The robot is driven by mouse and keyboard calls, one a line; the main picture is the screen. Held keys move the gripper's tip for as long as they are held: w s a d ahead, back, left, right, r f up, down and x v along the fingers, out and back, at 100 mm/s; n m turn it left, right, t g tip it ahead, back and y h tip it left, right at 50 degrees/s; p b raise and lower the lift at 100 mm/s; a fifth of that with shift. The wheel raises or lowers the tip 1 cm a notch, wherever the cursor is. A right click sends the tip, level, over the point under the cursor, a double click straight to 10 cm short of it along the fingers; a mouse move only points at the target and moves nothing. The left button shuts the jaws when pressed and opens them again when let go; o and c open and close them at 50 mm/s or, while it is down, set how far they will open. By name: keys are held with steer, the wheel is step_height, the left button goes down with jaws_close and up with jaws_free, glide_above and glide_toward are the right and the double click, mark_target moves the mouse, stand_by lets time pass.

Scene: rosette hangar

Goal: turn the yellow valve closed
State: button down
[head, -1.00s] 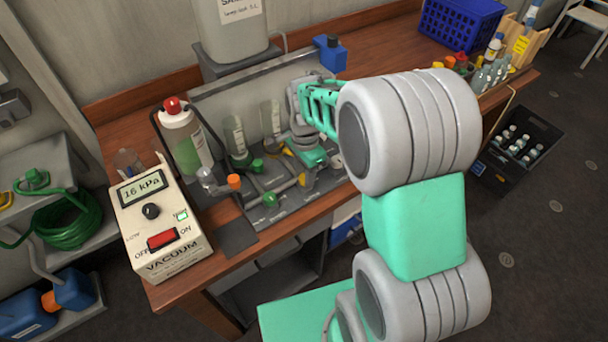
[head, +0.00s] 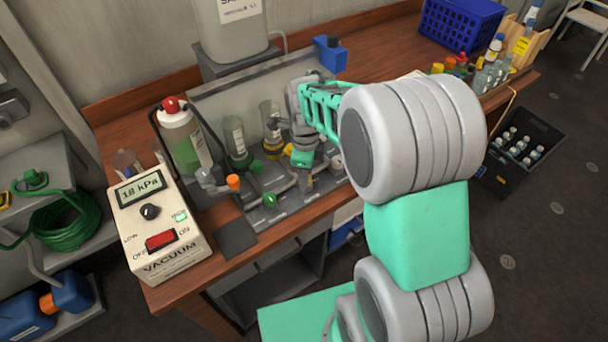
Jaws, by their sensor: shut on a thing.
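The manifold rig (head: 232,92) stands on the wooden bench, with small coloured valve knobs along its base. The yellow valve (head: 287,149) shows as a small patch of yellow beside my gripper, mostly hidden by it. My gripper (head: 305,177) points down at the right side of the rig, shut on the yellow valve; its fingertips and the exact grip are hard to make out. A green valve (head: 270,199) and an orange valve (head: 233,182) sit to the left, clear of the gripper.
Flasks (head: 270,120) stand just behind the valves, close to my gripper. A red-capped bottle (head: 183,140) stands at the rig's left. The vacuum box (head: 160,225) at the front left reads 18 kPa.

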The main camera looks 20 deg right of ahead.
stand_by(0.3)
steer(key=c, duration=1.1)
jaws_free()
steer(key=shift+o, duration=0.2)
step_height(320, 180, up, 8)
steer(key=shift+f+b, duration=0.1)
steer(key=shift+b, duration=0.4)
